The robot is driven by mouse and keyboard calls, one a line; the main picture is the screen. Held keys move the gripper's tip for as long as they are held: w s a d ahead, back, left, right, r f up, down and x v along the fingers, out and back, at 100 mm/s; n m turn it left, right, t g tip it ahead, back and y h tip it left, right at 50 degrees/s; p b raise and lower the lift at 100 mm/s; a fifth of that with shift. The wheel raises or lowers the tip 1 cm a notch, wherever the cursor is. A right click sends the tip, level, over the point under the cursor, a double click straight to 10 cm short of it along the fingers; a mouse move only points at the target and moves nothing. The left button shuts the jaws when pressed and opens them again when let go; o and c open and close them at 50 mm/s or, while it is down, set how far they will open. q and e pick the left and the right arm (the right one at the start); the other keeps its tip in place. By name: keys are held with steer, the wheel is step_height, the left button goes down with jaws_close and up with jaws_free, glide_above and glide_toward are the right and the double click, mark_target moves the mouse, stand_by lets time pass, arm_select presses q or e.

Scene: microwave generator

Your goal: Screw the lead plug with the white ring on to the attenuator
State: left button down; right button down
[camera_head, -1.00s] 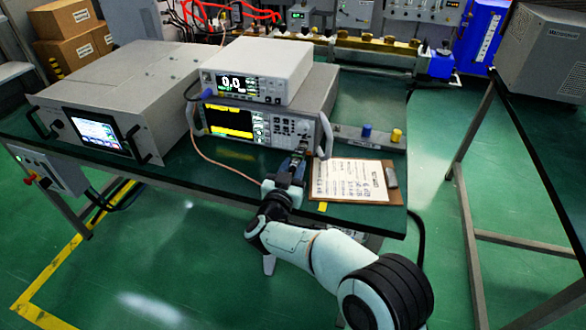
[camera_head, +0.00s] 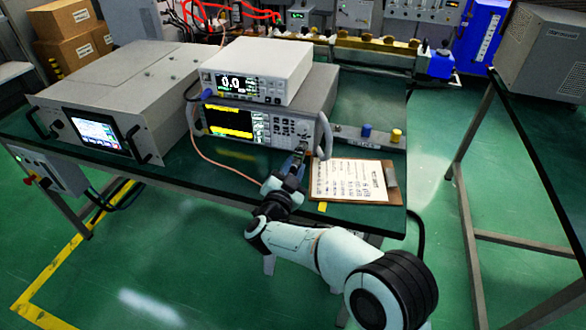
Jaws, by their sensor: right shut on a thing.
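My right gripper (camera_head: 299,155) is at the lower right of the front panel of the lower instrument (camera_head: 252,125), beside the clipboard. It is shut on the end of the thin copper-coloured lead (camera_head: 222,166), which runs from the left of the instruments across the bench to the gripper. The plug and its white ring are hidden or too small to make out. The attenuator cannot be clearly told apart at the panel, close to the fingertips. Whether plug and attenuator touch cannot be seen. My left gripper is not in view.
A white meter (camera_head: 257,65) reading 0.0 stands on the lower instrument. A large grey cabinet (camera_head: 120,95) stands to the left. A clipboard (camera_head: 350,178) lies right of the gripper. A blue knob (camera_head: 366,131) and a yellow knob (camera_head: 397,135) are behind it. The bench's front edge runs under my arm.

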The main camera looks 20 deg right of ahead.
steer(key=c, duration=0.9)
jaws_free()
arm_select(q)
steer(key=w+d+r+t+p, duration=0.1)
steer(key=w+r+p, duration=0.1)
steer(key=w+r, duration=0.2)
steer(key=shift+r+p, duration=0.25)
steer(key=shift+p, duration=0.05)
arm_select(e)
steer(key=shift+v, duration=6.75)
